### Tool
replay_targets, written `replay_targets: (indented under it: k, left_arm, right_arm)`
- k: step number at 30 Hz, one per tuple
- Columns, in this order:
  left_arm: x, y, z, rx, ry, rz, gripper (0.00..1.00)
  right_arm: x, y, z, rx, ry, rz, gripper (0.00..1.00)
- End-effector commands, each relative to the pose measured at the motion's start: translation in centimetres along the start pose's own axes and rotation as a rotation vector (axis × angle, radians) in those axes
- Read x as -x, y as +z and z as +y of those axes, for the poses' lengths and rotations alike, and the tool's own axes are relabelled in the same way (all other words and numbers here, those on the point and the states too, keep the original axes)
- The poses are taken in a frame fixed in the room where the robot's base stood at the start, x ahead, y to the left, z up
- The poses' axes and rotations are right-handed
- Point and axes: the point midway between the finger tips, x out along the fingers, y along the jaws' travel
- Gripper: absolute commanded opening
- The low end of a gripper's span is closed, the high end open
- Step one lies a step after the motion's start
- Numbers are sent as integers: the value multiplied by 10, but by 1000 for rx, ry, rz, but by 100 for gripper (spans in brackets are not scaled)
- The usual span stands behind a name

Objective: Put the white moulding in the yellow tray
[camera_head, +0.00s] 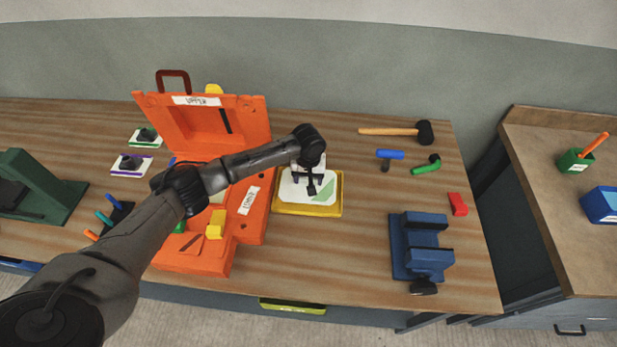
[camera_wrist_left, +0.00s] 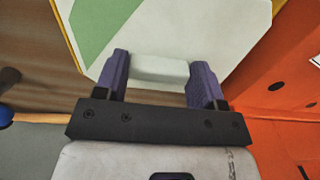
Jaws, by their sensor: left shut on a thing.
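The white moulding (camera_head: 291,190) is a flat panel with cut corners and a green patch. It lies over the yellow tray (camera_head: 308,211), within its rim as seen from the head. I cannot tell whether it rests on the tray floor or hangs just above. My left gripper (camera_head: 312,188) is above it. In the left wrist view, the purple fingers (camera_wrist_left: 159,76) are shut on a raised white block on the moulding (camera_wrist_left: 190,25). A strip of the yellow tray (camera_wrist_left: 67,38) shows beyond its left edge. My right gripper is not in view.
An open orange mould (camera_head: 255,215) stands close left of the tray. A blue vice (camera_head: 425,245) is at the front right. A mallet (camera_head: 395,131), a blue-headed tool (camera_head: 390,155), a green piece (camera_head: 427,164) and a red block (camera_head: 457,204) lie on the right. Bare bench surrounds the tray's front and right.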

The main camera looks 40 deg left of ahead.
Motion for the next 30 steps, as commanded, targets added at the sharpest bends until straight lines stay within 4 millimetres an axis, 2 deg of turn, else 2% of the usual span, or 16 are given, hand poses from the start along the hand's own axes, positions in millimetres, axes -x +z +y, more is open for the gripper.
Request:
replay_targets:
  k: [9,10,17,26,30]
  left_arm:
    - [-1,0,1,-1,1,0,34]
    - [-2,0,1,-1,1,0,66]
    - [-2,0,0,-1,1,1,88]
    - [1,0,0,-1,1,2,89]
    - [17,-1,1,-2,3,3,89]
  right_arm:
    - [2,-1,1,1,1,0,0]
    - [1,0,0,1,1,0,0]
    - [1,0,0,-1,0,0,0]
    - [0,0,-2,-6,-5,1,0]
    - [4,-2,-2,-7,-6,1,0]
